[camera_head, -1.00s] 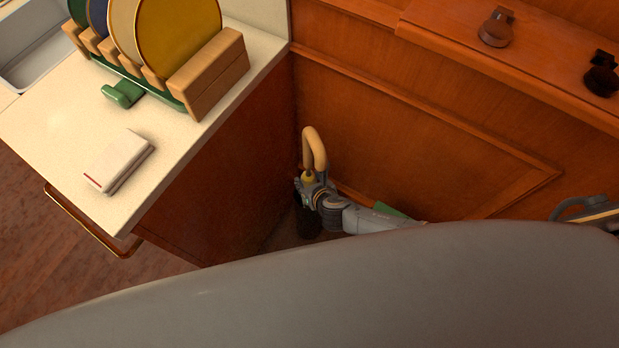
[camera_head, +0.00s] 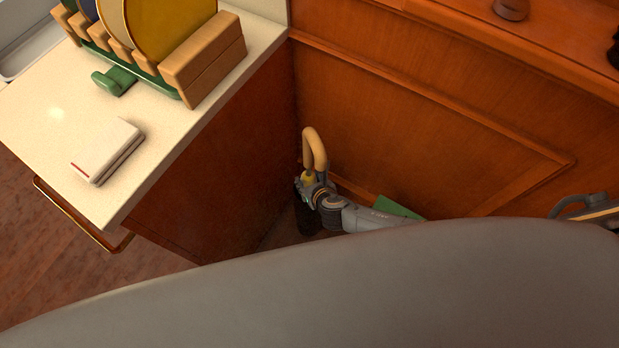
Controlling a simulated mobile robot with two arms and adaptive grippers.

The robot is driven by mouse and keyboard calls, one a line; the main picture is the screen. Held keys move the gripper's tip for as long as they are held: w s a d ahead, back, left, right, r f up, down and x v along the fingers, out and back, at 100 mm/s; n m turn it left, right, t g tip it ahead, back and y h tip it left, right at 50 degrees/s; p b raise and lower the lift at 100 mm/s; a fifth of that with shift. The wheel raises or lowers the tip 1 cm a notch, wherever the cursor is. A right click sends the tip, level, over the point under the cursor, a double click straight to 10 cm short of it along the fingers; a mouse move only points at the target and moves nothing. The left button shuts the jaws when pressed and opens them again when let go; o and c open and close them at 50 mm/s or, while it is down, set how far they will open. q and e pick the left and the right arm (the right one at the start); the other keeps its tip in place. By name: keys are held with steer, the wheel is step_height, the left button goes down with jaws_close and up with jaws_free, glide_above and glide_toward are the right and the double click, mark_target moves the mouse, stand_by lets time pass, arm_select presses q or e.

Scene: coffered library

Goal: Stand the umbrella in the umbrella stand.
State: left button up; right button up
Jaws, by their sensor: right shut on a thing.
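The umbrella shows mainly as a tan, hooked handle (camera_head: 316,148) standing up in the corner between the counter cabinet and the panelled wall. My right gripper (camera_head: 312,188) is shut on the umbrella just below the hook. A small yellow part (camera_head: 307,178) shows at the grip. A dark shape (camera_head: 308,218) shows below the gripper; I cannot tell if it is the umbrella's canopy or the stand. The umbrella's lower end is hidden. No umbrella stand can be made out clearly. My left gripper is not in view.
A cream counter (camera_head: 60,140) at the left holds a plate rack (camera_head: 205,60), a green object (camera_head: 115,80) and a white box (camera_head: 107,150). The panelled wall (camera_head: 420,130) closes the back. A green piece (camera_head: 398,206) shows behind my right arm. My grey body hides the foreground.

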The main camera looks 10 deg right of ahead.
steer(key=shift+f+b, duration=0.4)
steer(key=shift+f, duration=0.05)
stand_by(0.6)
steer(key=o, duration=1.2)
steer(key=shift+v, duration=3.8)
steer(key=shift+s+r, duration=0.15)
steer(key=shift+r, duration=0.2)
